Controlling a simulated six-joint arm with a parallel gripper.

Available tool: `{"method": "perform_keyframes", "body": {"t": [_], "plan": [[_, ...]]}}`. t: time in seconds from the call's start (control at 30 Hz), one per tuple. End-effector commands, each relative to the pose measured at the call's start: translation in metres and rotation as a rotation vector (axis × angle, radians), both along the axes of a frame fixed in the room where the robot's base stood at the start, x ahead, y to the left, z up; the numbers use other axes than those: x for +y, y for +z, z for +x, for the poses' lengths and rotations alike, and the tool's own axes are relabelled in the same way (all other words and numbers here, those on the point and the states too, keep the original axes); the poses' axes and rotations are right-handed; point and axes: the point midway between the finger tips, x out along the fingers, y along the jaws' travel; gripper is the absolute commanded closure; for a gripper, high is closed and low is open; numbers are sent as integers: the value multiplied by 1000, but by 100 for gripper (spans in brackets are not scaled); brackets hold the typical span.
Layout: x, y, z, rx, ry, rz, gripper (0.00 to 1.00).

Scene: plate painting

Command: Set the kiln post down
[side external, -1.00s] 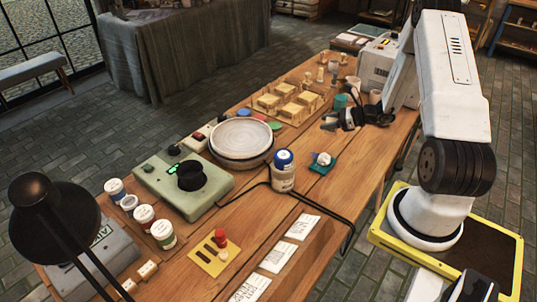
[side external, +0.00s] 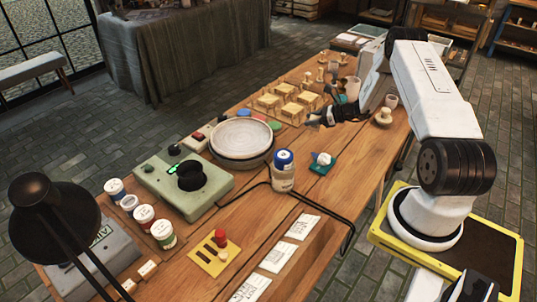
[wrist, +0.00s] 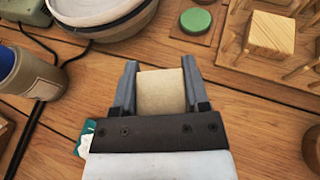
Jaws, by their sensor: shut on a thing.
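My gripper (wrist: 160,85) is shut on the kiln post (wrist: 162,92), a pale beige block between its two grey fingers in the wrist view. The post's far end is about level with the fingertips, and wooden table shows around it. In the side view my gripper (side external: 318,120) is over the table, right of the round plate on its turntable and in front of the wooden block rack. The post is too small and dark there to make out. I cannot tell whether its underside touches the table.
The round pale plate (side external: 243,137) stands left of my gripper. The wooden rack with blocks (side external: 288,100) is behind it, with a green disc (wrist: 195,20) nearby. A blue-lidded jar (side external: 283,172) and a teal pad (side external: 328,168) stand in front. Bare table lies between them.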

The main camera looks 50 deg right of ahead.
Motion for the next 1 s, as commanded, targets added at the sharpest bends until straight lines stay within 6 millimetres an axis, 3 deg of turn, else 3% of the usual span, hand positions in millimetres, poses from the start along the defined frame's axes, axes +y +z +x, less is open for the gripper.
{"method": "perform_keyframes", "body": {"t": [0.4, 1.0], "plan": [[-15, -34, 24, -1, 1, 1, 100], [-20, -47, 32, -1, 1, 1, 100]]}}
